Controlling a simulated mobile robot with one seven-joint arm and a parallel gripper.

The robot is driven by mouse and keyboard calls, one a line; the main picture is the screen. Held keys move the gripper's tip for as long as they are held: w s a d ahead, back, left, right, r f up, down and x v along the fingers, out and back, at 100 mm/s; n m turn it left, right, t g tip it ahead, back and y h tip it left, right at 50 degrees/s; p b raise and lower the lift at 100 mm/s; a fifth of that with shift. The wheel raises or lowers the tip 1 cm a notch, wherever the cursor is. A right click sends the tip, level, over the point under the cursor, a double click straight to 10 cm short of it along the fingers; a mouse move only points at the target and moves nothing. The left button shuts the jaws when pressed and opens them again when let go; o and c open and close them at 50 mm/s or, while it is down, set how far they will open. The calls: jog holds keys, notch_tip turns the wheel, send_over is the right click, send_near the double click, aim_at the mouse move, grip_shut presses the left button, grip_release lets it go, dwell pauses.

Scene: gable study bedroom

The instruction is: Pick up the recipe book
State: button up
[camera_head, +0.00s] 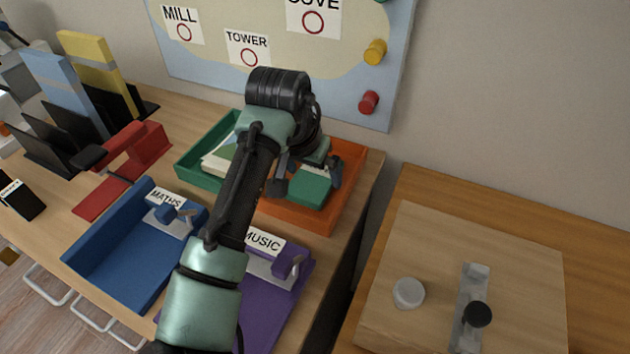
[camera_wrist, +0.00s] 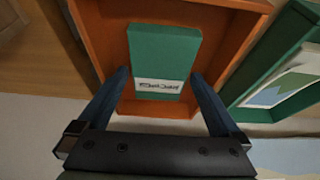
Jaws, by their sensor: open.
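A green book (camera_head: 304,187) lies in the orange tray (camera_head: 349,160) near the right end of the desk. In the wrist view the book (camera_wrist: 165,50) lies flat in the orange tray (camera_wrist: 236,22), with a white label (camera_wrist: 159,86) whose writing is too blurred to read. My gripper (camera_head: 308,183) is above the tray at the book. In the wrist view my gripper (camera_wrist: 160,82) is open, with one finger on each side of the book's near end. I cannot tell whether the fingers touch it. My arm hides part of the orange tray in the head view.
A green tray (camera_head: 185,165) with papers adjoins the orange tray. Blue MATHS (camera_head: 105,262) and purple MUSIC (camera_head: 270,310) trays stand in front. A red device (camera_head: 135,150) and upright binders (camera_head: 92,65) are left. A map board (camera_head: 350,80) hangs behind; a lower wooden surface (camera_head: 430,240) is right.

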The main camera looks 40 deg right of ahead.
jog(key=shift+d+f, duration=0.1)
jog(key=shift+f, duration=0.25)
jog(key=shift+r, duration=0.15)
jog(key=c, duration=1.1)
